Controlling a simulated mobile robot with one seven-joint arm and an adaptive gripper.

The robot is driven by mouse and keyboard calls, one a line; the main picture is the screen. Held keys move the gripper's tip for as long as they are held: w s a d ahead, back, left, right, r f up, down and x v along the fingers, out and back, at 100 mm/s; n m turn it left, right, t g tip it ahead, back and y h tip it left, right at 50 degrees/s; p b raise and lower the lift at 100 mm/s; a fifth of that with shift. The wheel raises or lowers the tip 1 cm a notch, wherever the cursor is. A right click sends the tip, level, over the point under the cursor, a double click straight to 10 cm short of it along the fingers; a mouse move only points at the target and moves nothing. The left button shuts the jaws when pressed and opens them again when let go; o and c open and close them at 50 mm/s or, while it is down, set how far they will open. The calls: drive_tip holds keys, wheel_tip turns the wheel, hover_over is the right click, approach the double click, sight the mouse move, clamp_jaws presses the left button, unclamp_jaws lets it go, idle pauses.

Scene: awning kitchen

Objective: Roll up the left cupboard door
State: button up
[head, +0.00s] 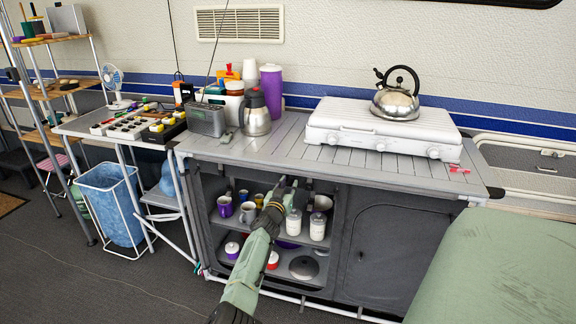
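The left cupboard (213,222) of the grey fabric kitchen unit stands open at the front, with its shelves and contents in plain view. No door panel hangs across the opening. Dark fabric and short straps (310,187) show along its top edge, but I cannot tell whether this is the rolled door. My gripper (285,186) is in front of the upper middle of the opening, close to that top edge. The arm reaches up from the bottom of the picture and hides part of the shelves. The fingers are small and dark, so their opening and any contact are unclear.
Mugs (248,212) and white-lidded jars (318,226) stand on the upper shelf, close to my gripper. A dark lid (304,267) lies below. The right cupboard door (385,252) is closed. A green surface (500,268) stands at the right; open floor lies at the left front.

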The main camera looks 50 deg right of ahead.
drive_tip(key=shift+o, duration=1)
drive_tip(key=shift+f, duration=0.2)
drive_tip(key=shift+w+a, duration=0.1)
drive_tip(key=shift+a, duration=0.05)
drive_tip(key=shift+a, duration=0.5)
drive_tip(key=v, duration=1.1)
drive_tip(key=shift+s, duration=0.25)
drive_tip(key=shift+d, duration=0.15)
